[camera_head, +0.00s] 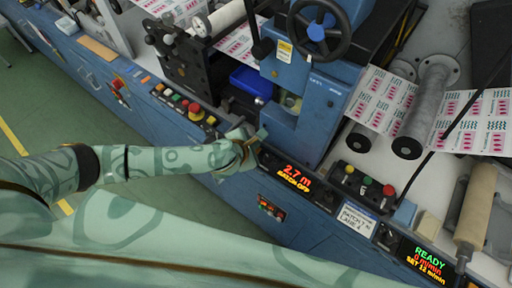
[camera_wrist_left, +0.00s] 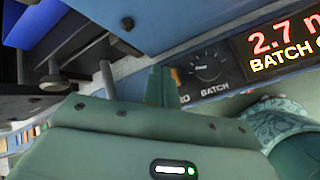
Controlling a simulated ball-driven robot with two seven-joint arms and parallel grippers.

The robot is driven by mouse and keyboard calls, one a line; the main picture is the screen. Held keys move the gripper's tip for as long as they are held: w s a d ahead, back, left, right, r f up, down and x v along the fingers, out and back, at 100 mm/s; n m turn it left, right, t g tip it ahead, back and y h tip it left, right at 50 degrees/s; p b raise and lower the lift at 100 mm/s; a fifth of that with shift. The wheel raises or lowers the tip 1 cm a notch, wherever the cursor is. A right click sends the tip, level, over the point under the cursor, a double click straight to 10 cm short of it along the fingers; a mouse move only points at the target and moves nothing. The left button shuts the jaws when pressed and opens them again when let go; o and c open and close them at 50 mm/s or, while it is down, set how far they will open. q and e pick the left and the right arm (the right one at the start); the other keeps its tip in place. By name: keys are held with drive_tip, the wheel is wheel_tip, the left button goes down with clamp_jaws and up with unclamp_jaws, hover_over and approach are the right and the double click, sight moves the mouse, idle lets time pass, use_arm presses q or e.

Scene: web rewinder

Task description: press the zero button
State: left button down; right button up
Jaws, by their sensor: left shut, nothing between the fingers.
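My left gripper (camera_head: 258,138) is shut and empty, its fingertips at the left end of the batch counter panel on the blue machine front. In the left wrist view the fingers (camera_wrist_left: 160,87) stand upright in front of the panel, left of a black batch knob (camera_wrist_left: 207,69). The letters "RO" of a label (camera_wrist_left: 184,99) show beside the fingers; the zero button is hidden behind them, apart from perhaps an orange sliver at their edge. I cannot tell whether they touch it. The counter display (camera_head: 292,178) reads 2.7 m, BATCH OFF; it also shows in the left wrist view (camera_wrist_left: 285,45). My right gripper is out of view.
A button row with a red mushroom button (camera_head: 196,112) lies left of my gripper. Another button box (camera_head: 369,180) is to the right, beside a READY display (camera_head: 428,265). A blue upright with a black handwheel (camera_head: 318,30) rises behind my gripper.

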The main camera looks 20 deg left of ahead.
use_arm(q)
drive_tip(key=shift+f, duration=0.1)
idle(0.6)
drive_tip(key=shift+f, duration=0.3)
drive_tip(key=shift+f+b, duration=0.55)
idle(0.5)
idle(0.4)
drive_tip(key=shift+r+p, duration=1)
wheel_tip(320, 180, up, 5)
drive_tip(key=p, duration=0.5)
drive_tip(key=shift+r, duration=0.1)
